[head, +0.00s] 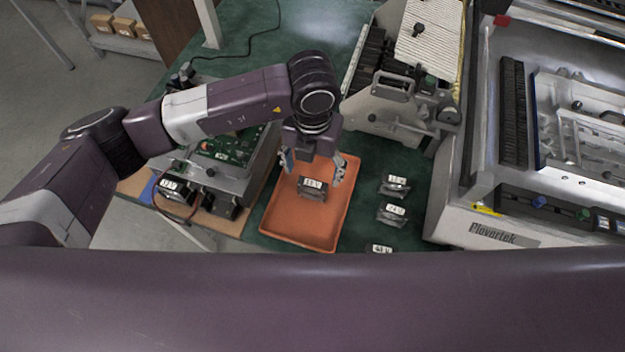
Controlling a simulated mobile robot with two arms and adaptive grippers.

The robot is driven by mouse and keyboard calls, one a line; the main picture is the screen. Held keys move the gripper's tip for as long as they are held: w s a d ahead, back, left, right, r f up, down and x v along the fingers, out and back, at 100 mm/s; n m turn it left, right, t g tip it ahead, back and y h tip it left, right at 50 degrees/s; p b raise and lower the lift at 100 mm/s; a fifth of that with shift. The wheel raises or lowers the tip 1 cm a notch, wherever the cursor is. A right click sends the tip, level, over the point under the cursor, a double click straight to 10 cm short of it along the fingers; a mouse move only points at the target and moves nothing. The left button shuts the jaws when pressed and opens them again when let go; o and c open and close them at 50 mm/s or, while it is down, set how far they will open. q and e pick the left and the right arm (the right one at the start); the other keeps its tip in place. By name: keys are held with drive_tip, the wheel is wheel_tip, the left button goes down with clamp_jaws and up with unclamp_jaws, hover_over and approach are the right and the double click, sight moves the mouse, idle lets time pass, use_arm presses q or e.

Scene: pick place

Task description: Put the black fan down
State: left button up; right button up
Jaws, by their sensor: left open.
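A black fan (312,194) with a white label on top is at the orange tray (291,228), toward its upper middle. My left gripper (312,168) points down just above this fan. Its two fingers are spread apart, one to the left and one to the right of the fan, and do not visibly grip it. I cannot tell for sure whether the fan rests flat on the tray floor, though it appears to. My right gripper is not in view.
More labelled black fans (391,214) stand on the green mat right of the tray. A metal fixture with a circuit board (225,150) is left of the tray. A grey machine (400,105) stands behind, and a large Plovortek machine (505,236) at right.

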sight(313, 184)
use_arm(q)
wheel_tip(313, 184, up, 6)
drive_tip(key=shift+f+b, duration=0.1)
drive_tip(key=shift+b, duration=0.45)
drive_tip(key=shift+s+f, duration=0.1)
drive_tip(key=shift+s, duration=0.05)
